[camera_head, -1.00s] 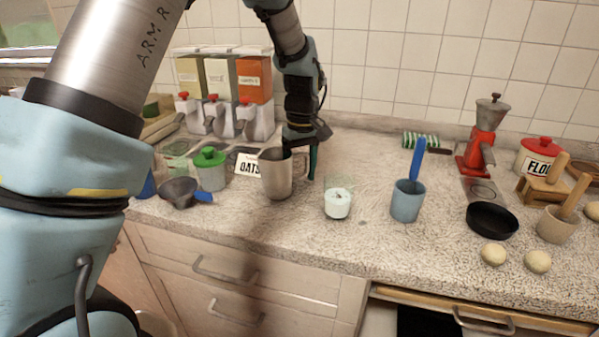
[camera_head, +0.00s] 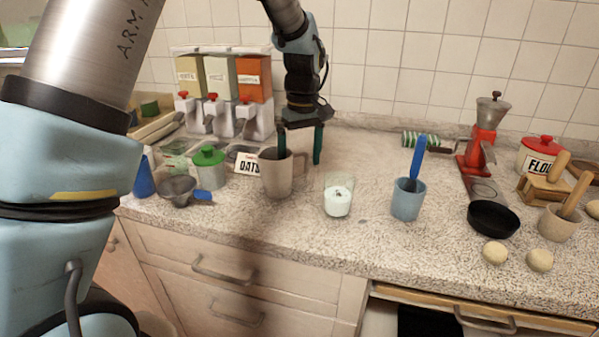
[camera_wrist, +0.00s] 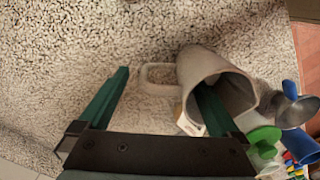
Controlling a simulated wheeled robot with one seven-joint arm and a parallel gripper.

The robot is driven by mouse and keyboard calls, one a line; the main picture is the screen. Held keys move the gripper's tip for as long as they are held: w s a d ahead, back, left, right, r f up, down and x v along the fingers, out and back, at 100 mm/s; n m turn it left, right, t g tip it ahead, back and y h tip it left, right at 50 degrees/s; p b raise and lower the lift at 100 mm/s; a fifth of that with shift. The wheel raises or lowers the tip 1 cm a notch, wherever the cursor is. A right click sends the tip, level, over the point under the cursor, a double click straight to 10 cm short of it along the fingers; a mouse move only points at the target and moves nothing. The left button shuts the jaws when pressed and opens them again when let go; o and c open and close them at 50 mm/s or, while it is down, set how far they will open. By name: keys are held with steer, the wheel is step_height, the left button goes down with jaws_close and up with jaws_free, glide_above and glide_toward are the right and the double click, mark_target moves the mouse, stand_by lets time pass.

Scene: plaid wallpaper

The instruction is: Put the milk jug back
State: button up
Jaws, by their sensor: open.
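The milk jug (camera_head: 276,176), a grey-beige jug with a loop handle, stands upright on the counter left of centre. Its handle points right, toward my gripper. My gripper (camera_head: 300,154) hangs above the jug's handle side, fingers down and open. The left finger overlaps the jug's rim and the right finger is beyond the handle. In the wrist view my gripper (camera_wrist: 161,82) has its right finger across the mouth of the jug (camera_wrist: 205,65), and the handle shows between the fingers. I cannot tell whether that finger touches the jug.
A green-lidded canister (camera_head: 210,170) and an OATS card (camera_head: 249,164) stand close left of the jug. A small white-filled cup (camera_head: 338,202) and a blue cup (camera_head: 407,203) stand to its right. Dispensers (camera_head: 218,95) are behind. Counter behind the small cup is clear.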

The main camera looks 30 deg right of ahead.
step_height(320, 180, up, 8)
steer(key=shift+d+r+b, duration=0.1)
steer(key=shift+d+b, duration=0.05)
steer(key=shift+b, duration=0.35)
